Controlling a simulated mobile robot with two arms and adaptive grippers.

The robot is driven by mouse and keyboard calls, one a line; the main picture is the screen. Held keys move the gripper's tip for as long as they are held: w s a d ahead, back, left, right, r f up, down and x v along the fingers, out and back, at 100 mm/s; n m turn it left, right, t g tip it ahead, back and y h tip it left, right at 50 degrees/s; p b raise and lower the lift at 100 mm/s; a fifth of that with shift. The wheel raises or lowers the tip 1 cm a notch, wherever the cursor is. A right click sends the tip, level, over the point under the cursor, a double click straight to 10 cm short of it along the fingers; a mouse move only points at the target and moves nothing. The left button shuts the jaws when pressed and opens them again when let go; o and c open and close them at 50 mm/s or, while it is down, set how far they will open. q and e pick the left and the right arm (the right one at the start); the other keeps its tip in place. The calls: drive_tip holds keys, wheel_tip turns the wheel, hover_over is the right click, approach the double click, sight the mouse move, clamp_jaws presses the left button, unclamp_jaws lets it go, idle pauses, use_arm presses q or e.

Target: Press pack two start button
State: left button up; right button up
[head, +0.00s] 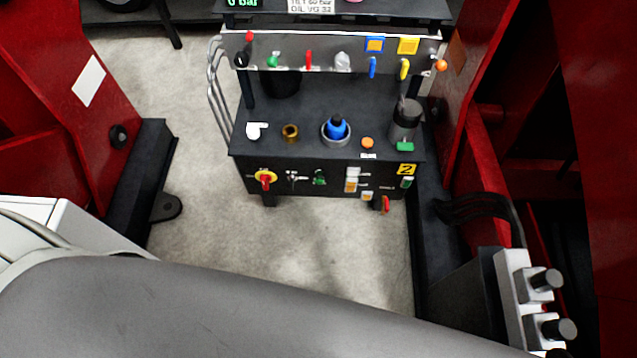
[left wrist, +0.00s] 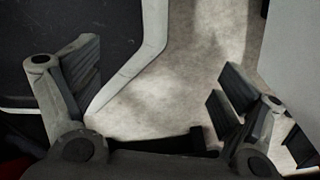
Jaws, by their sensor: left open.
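The hydraulic pack (head: 335,162) stands ahead in the head view. A yellow plate marked 2 (head: 406,169) sits at the right end of its front panel. Just below that plate is a small green button or switch (head: 407,183) on a light mount; its lettering is too small to read. My left gripper (left wrist: 160,95) shows in the left wrist view with its fingers wide apart and nothing between them. It is not in the head view and is not at the panel. My right gripper is in neither view.
The front panel also has a red-and-yellow rotary switch (head: 265,179), a green-handled valve (head: 320,177) and a red lever (head: 385,204). Red steel frames (head: 90,90) flank the pack. A block with black knobs (head: 523,300) is at the lower right. Pale floor (head: 310,235) before the pack is clear.

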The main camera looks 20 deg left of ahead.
use_arm(q)
clamp_jaws()
idle(0.4)
idle(1.2)
